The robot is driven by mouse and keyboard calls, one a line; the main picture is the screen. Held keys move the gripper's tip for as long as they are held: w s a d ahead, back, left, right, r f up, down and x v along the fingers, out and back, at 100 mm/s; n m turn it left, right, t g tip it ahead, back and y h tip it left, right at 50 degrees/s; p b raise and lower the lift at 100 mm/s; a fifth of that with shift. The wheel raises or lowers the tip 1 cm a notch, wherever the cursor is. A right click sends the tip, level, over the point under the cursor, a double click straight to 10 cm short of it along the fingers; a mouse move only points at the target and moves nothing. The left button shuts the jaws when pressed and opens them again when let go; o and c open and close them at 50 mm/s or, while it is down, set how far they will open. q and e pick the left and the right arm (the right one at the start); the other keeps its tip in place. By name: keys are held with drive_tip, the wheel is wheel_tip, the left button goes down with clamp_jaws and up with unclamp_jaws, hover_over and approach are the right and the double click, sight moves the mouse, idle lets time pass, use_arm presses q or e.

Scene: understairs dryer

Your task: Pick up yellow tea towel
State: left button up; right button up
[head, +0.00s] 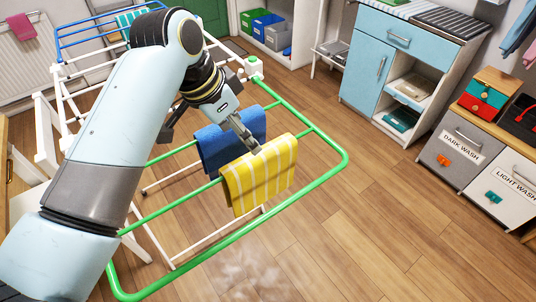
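The yellow tea towel (259,176) has pale stripes and hangs folded over a rail of the green-framed drying rack (330,182). A blue towel (226,148) hangs on the rail just behind it, partly hidden by my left gripper. My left gripper (212,137) is above the towels, its fingers spread apart. One fingertip is at the top edge of the yellow towel; I cannot tell whether it touches. Nothing shows between the fingers. My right gripper is not in view.
White and blue rack parts (85,40) stand at the back left. A blue cabinet (385,62) and the dark wash (455,152) and light wash (503,190) bins line the right. Wooden floor (400,240) is clear at the front right.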

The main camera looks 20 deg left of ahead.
sight(260, 160)
use_arm(q)
drive_tip(key=x, duration=0.4)
drive_tip(key=shift+d+f, duration=0.15)
drive_tip(key=shift+f, duration=0.1)
drive_tip(key=shift+d+f, duration=0.1)
drive_tip(key=shift+f, duration=0.15)
drive_tip(key=x, duration=0.4)
drive_tip(key=shift+s+d+f, duration=0.1)
drive_tip(key=shift+d+f, duration=0.15)
drive_tip(key=shift+f, duration=0.45)
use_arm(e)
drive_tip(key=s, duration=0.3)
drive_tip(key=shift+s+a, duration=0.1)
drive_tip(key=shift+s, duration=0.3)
use_arm(q)
drive_tip(key=shift+f, duration=0.15)
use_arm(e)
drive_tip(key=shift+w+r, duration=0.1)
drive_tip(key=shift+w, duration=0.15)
use_arm(q)
clamp_jaws()
